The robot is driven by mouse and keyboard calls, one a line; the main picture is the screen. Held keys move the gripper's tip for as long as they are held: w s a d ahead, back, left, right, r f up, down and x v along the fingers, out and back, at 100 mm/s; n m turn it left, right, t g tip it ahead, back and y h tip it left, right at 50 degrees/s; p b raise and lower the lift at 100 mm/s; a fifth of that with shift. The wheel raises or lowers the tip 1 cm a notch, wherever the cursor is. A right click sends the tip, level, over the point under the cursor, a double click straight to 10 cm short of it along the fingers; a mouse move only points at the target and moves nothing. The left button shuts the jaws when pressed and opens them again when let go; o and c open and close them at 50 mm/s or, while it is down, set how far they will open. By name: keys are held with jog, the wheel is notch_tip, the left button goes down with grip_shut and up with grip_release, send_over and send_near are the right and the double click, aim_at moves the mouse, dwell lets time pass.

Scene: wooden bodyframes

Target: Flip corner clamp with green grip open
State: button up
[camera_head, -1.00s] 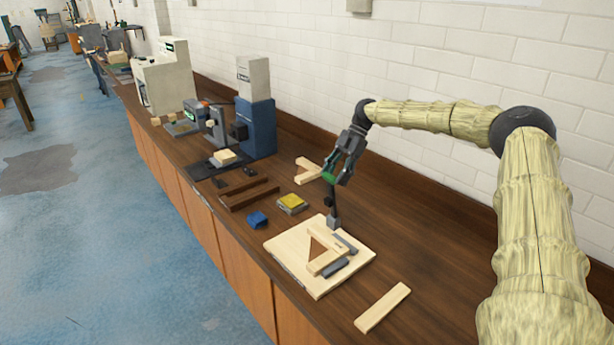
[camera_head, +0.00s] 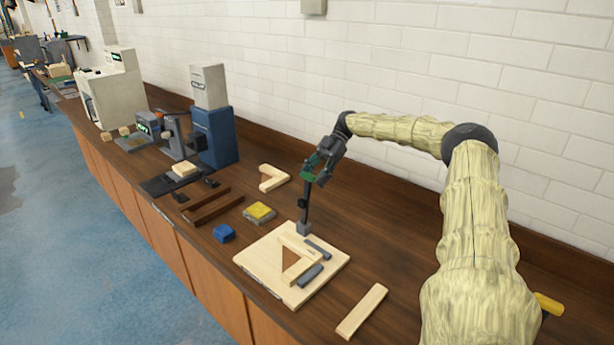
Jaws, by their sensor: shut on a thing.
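The corner clamp (camera_head: 304,212) is a dark upright lever on a grey foot at the back corner of a pale wooden board (camera_head: 262,274). Its green grip (camera_head: 310,172) is at the top of the lever, and the lever stands nearly upright. My gripper (camera_head: 315,171) is shut on the green grip from above. The fingers hide part of the grip. On the board, pale wooden strips (camera_head: 299,269) form a corner around a brown triangular piece (camera_head: 290,257), with dark grey blocks (camera_head: 310,275) beside them.
A loose wooden strip (camera_head: 362,311) lies right of the board. A blue block (camera_head: 224,233), a yellow-topped block (camera_head: 260,212), dark brown bars (camera_head: 205,206) and a pale L-shaped piece (camera_head: 273,178) lie to the left. A blue machine (camera_head: 215,138) stands farther back. The bench's right side is mostly clear.

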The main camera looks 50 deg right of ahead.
jog(key=shift+s+d+f, duration=0.1)
jog(key=shift+s+f, duration=0.1)
jog(key=shift+f, duration=0.2)
jog(key=o, duration=1.4)
jog(key=shift+o, duration=0.2)
jog(key=shift+w+d, duration=0.15)
jog(key=shift+d, duration=0.05)
jog(key=shift+d+r, duration=0.1)
jog(key=shift+r, duration=0.05)
